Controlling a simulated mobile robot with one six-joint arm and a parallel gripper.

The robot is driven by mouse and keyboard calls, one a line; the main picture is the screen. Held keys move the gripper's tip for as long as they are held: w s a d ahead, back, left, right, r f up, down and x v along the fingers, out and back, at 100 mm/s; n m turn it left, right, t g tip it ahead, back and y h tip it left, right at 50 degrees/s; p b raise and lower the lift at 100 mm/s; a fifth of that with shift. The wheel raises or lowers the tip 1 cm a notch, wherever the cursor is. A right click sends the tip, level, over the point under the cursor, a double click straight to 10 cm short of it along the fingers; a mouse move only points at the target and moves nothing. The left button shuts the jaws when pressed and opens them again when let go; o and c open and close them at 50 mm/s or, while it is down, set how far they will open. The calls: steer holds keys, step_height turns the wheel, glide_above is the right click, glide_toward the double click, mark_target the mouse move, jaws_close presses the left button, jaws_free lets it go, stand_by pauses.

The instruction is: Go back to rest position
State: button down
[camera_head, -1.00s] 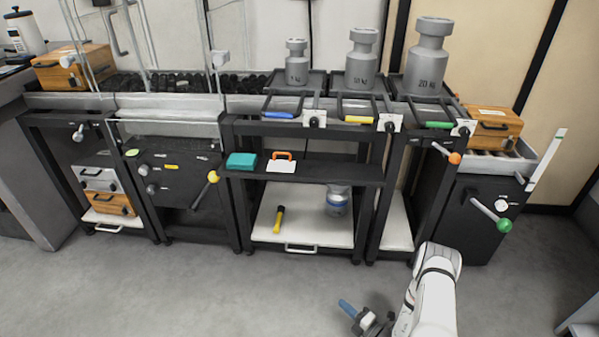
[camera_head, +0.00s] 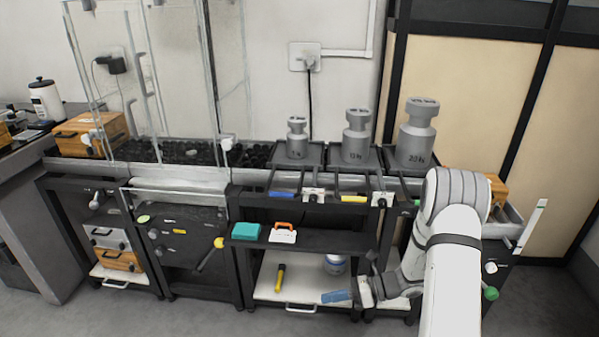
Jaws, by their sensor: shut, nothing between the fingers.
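My white arm (camera_head: 455,265) rises at the right of the picture, in front of the weighing tables. The fingers are shut and hold nothing. In the picture the gripper lies over the front of the low white shelf (camera_head: 264,291), right of the yellow and black hand tool (camera_head: 280,278). I cannot tell how far it is from the shelf.
Three grey weights, small (camera_head: 297,139), middle (camera_head: 356,136) and large (camera_head: 416,135), stand on trays along the tabletop. Grey floor (camera_head: 190,312) is clear in front.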

steer(key=s+d+r+n+t+h+p, duration=0.1)
steer(key=s+r+n+h+p, duration=0.4)
steer(key=r, duration=1)
steer(key=s+d+r+n+t+h+p, duration=0.1)
steer(key=s+d+r+n+h+p, duration=0.2)
steer(key=s+r+n+h+p, duration=0.2)
steer(key=s+d+r+n+h+p, duration=0.2)
steer(key=s+r+n+h+p, duration=0.3)
steer(key=r, duration=2.1)
steer(key=shift+s+d+n+t+p, duration=0.2)
steer(key=shift+s+n+t+p, duration=0.2)
steer(key=shift+s+n+p, duration=3.35)
steer(key=shift+w+n+b, duration=0.7)
steer(key=shift+w+n, duration=0.15)
steer(key=shift+w, duration=0.3)
